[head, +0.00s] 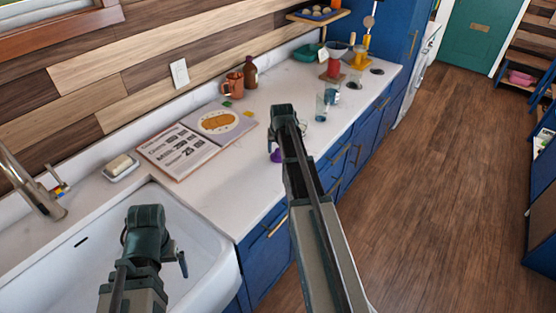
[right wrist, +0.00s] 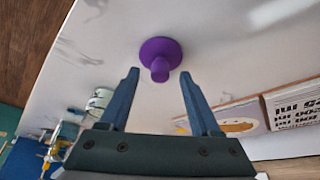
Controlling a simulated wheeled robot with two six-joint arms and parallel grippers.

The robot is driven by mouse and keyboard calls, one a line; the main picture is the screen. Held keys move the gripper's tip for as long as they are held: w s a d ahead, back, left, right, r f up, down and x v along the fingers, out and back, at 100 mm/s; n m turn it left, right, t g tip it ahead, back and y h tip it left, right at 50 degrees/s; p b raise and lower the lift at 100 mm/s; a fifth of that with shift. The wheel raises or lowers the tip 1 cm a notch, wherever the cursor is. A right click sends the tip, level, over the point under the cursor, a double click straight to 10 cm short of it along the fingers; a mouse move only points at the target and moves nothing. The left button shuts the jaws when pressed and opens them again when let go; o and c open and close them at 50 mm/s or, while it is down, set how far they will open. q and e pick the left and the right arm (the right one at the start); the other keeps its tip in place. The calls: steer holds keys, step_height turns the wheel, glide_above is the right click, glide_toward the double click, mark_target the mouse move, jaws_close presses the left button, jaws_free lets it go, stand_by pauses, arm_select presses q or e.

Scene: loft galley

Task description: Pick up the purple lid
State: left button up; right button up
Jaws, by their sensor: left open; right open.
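The purple lid (right wrist: 160,52) is a round disc with a knob, lying on the white counter. In the right wrist view its knob points toward my right gripper (right wrist: 159,76), whose open fingers stand apart on either side below it with nothing held. In the head view only part of the lid (head: 276,156) shows, just left of my right gripper (head: 287,137), whose arm hides the rest. My left gripper (head: 153,248) is open and empty over the sink.
An open book (head: 181,149) lies on the counter left of the lid. The white sink (head: 202,264) is at the front left. Clear glasses (head: 321,108), a copper mug (head: 234,86) and a brown bottle (head: 250,74) stand farther back. Bare counter lies between book and lid.

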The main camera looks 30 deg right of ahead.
steer(key=shift+b+x, duration=0.6)
steer(key=shift+x, duration=0.6)
steer(key=shift+r, duration=0.1)
jaws_close()
